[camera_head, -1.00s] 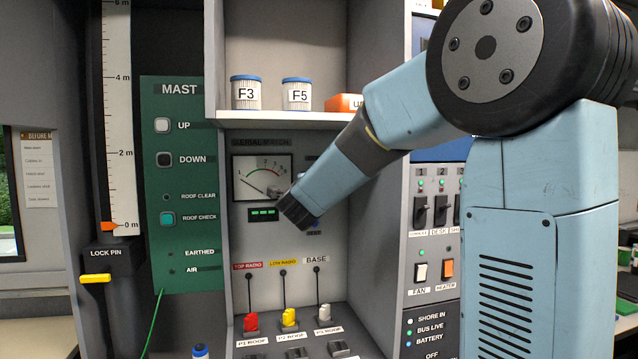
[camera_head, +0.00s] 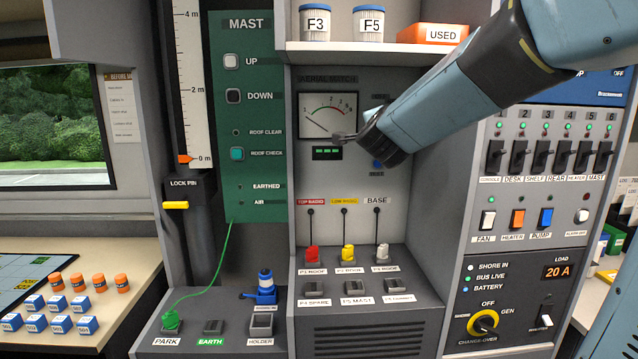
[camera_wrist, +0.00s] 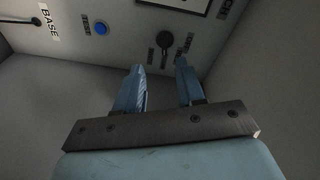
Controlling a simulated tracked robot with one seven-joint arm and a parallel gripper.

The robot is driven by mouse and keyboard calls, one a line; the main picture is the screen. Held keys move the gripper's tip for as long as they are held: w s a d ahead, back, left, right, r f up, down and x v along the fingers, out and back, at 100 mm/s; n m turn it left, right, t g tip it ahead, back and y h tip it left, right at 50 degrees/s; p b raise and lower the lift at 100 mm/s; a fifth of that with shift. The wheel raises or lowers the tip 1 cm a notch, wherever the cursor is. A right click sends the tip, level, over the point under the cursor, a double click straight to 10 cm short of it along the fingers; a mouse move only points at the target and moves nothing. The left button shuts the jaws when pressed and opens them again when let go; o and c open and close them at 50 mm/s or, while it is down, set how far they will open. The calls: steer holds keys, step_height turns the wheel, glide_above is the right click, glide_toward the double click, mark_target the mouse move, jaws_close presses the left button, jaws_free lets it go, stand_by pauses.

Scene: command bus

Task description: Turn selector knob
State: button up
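A round black knob (camera_wrist: 165,40) with a short handle and small labels around it is on the grey panel in the wrist view. My gripper (camera_wrist: 160,66) is open and empty, its two blue fingers pointing at the panel on either side below the knob, apart from it as far as I can tell. In the head view my gripper (camera_head: 345,136) is in front of the aerial match panel (camera_head: 312,180), beside the meter. My arm hides the knob there. Another knob, the yellow and black change-over selector (camera_head: 484,323), is at lower right.
A blue button (camera_wrist: 100,28) is left of the knob in the wrist view. A meter (camera_head: 328,115) is left of my arm. Below are red, yellow and white plugs (camera_head: 347,253) on a ledge. A shelf (camera_head: 390,48) overhangs the panel. Switches (camera_head: 549,156) are at right.

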steer(key=s+d+f+n+g+y, duration=0.1)
steer(key=s+f+n+g, duration=0.3)
steer(key=s, duration=0.7)
steer(key=s+d+f+n+g+y, duration=0.1)
steer(key=s+f+n+g, duration=0.3)
steer(key=s, duration=0.7)
steer(key=s+d+f+n+g+y, duration=0.1)
steer(key=s+d+f+n+g, duration=0.2)
steer(key=s+f+n, duration=0.4)
steer(key=s, duration=0.4)
steer(key=shift+d+f+n+g, duration=0.15)
steer(key=shift+f+n+g, duration=0.15)
steer(key=shift+n+g, duration=0.1)
jaws_close()
